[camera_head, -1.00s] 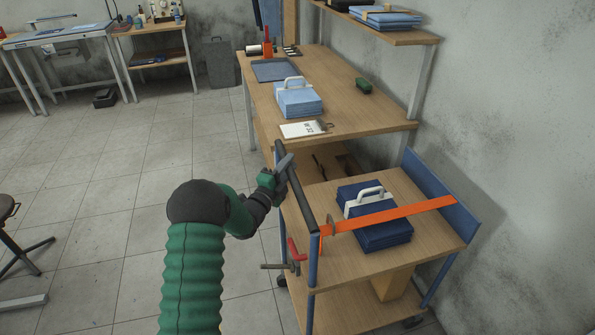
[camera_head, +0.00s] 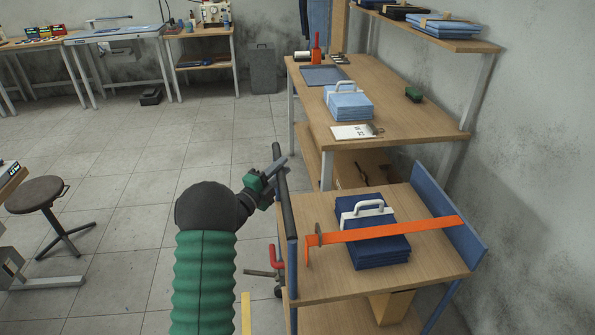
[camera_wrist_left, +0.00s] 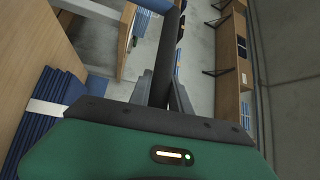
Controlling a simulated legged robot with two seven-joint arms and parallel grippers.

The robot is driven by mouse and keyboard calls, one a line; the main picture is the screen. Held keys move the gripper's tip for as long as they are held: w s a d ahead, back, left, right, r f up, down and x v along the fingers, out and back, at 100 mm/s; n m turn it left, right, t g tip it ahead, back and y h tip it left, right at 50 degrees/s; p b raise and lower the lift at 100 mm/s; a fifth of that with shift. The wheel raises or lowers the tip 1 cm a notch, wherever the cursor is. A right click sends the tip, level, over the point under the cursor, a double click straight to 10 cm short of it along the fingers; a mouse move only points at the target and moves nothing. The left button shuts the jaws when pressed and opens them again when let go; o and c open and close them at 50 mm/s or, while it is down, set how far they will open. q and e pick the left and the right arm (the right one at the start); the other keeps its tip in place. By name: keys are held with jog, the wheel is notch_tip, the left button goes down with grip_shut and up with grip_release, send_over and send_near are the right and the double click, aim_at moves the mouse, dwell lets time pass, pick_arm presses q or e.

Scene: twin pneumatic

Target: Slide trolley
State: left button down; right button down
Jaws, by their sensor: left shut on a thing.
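The trolley (camera_head: 440,268) has wooden shelves, blue posts and a blue end panel, and stands at the lower right of the head view. Its dark push handle (camera_head: 286,212) runs along the near left end. My left gripper (camera_head: 279,172) is shut on the handle near its far end. The wrist view also shows the dark handle (camera_wrist_left: 167,60) between the two fingers (camera_wrist_left: 160,95). A dark blue folded stack (camera_head: 383,252) with a white carrier lies on the top shelf, with an orange strap (camera_head: 395,231) across it. My right gripper is not in view.
A workbench (camera_head: 440,114) with a light blue stack (camera_head: 348,104) stands just beyond the trolley, against the right wall. A stool (camera_head: 38,194) stands at the left. The tiled floor between is clear. A yellow line (camera_head: 246,313) marks the floor near my arm.

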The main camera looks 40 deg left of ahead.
pick_arm(q)
jog(key=s+a+b, duration=0.3)
jog(key=s+a, duration=0.8)
jog(key=s, duration=0.2)
jog(key=shift+s+a+f+b, duration=0.2)
jog(key=shift+s+f+b, duration=0.05)
jog(key=shift+b, duration=0.15)
jog(key=c, duration=1.5)
grip_release()
jog(key=shift+c, duration=0.2)
jog(key=o, duration=0.3)
jog(key=shift+w+a, duration=0.1)
jog(key=shift+a, duration=0.1)
jog(key=shift+o, duration=0.2)
jog(key=s+d+f, duration=0.1)
jog(key=s+f, duration=0.1)
jog(key=s, duration=1.4)
jog(key=shift+s+d+f+p, duration=0.2)
jog(key=shift+s+f+p, duration=0.1)
jog(key=shift+p, duration=0.15)
